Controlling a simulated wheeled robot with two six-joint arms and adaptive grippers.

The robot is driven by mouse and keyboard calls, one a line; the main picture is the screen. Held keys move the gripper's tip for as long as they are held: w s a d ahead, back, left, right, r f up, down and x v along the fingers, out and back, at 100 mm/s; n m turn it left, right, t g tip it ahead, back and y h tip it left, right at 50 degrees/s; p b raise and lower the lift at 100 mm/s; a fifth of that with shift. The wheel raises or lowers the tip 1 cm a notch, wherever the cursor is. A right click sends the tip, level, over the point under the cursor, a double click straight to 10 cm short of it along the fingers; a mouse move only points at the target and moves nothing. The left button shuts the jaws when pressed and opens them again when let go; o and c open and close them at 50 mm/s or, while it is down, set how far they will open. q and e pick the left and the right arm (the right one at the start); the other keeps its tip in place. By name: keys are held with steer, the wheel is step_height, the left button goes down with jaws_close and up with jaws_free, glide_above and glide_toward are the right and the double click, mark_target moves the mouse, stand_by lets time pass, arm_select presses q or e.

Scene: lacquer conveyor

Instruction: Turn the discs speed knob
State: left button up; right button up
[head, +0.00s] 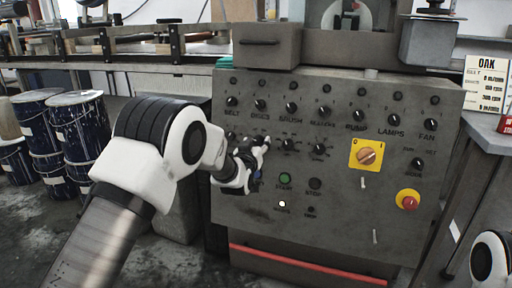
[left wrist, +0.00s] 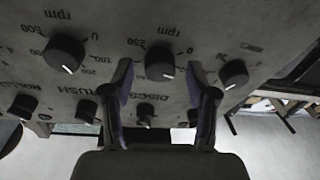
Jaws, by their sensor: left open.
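The discs speed knob (left wrist: 160,62) is a dark round knob with a white pointer mark, on a "0 to 250 rpm" scale. In the left wrist view, where the lettering is upside down, it sits between the two fingertips of my left gripper (left wrist: 160,74). The gripper is open, a finger on either side, with gaps to the knob; I cannot tell how deep the fingers reach. The DISCS label (left wrist: 152,106) shows near it. In the head view my left gripper (head: 257,147) is in front of the panel and hides this knob.
The grey control panel (head: 338,212) carries several other knobs, including the brush speed knob (left wrist: 65,54) and another speed knob (left wrist: 233,73) on either side. The yellow rotary switch (head: 368,154) and red stop button (head: 409,202) lie to the right. Blue drums (head: 77,125) stand left.

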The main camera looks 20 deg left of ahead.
arm_select(q)
jaws_close()
